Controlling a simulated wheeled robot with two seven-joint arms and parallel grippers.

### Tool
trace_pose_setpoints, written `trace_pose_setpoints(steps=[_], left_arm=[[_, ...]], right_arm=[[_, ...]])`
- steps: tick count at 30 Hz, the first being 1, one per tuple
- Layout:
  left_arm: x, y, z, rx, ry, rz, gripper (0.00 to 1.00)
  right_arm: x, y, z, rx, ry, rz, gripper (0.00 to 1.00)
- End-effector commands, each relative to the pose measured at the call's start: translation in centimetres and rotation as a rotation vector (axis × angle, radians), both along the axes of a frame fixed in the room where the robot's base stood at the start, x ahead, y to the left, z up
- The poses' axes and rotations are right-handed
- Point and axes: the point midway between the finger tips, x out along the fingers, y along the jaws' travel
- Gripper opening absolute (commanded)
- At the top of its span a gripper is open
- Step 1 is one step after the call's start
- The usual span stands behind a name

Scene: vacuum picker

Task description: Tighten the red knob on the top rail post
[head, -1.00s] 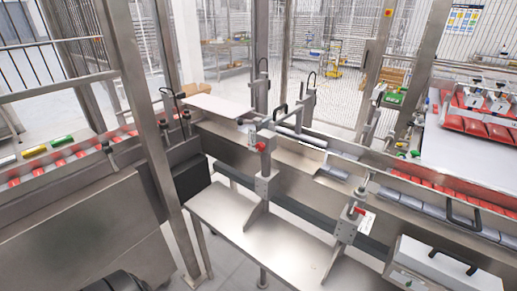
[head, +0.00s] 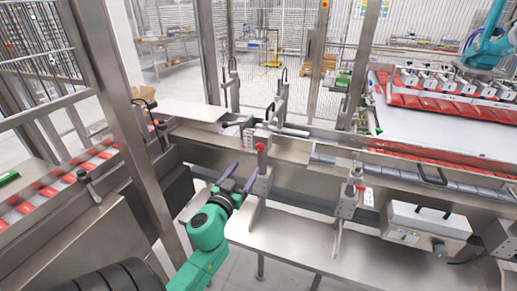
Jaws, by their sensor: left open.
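A red knob (head: 261,148) sits on top of a grey metal rail post (head: 262,184) near the middle of the head view. A second red knob (head: 360,188) is on a similar post (head: 347,206) further right. My left gripper (head: 241,173), on a green arm, is open, with two purple fingers pointing up. It shows just left of the first post and lower than its red knob. Nothing shows between its fingers. It appears apart from the knob; whether a finger touches the post is unclear. My right gripper is not in view.
A steel shelf (head: 290,243) lies below the posts. A white box with a black handle (head: 428,222) stands at right. A conveyor with red packs (head: 60,185) runs at left, behind an upright frame post (head: 135,150). A blue robot arm (head: 487,45) is at far right.

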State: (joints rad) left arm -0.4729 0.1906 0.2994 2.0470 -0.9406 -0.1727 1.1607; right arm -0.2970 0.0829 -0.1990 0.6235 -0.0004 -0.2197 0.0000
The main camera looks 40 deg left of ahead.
Motion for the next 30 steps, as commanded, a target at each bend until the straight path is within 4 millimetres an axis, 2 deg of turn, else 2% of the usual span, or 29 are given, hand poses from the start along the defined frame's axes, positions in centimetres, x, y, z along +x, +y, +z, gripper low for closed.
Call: trace_pose_setpoints(steps=[4,9,12,17,24,30], left_arm=[[3.8,1.4,0.6,0.004,-0.002,0.002,0.72],[8.1,2.9,0.3,0.000,-0.001,0.002,0.72],[10.0,3.6,0.1,-0.001,0.000,0.002,0.72],[11.5,4.1,0.0,0.000,0.001,0.001,0.72],[11.7,4.1,0.0,-0.001,0.002,0.000,0.72],[11.6,4.1,0.0,-0.002,0.001,0.001,0.00]], right_arm=[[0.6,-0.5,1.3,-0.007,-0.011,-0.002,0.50],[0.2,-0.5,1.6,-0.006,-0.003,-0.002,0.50],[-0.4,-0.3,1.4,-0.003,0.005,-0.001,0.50],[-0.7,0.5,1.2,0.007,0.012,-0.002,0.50],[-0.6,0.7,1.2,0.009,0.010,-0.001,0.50],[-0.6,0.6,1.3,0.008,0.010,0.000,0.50]])
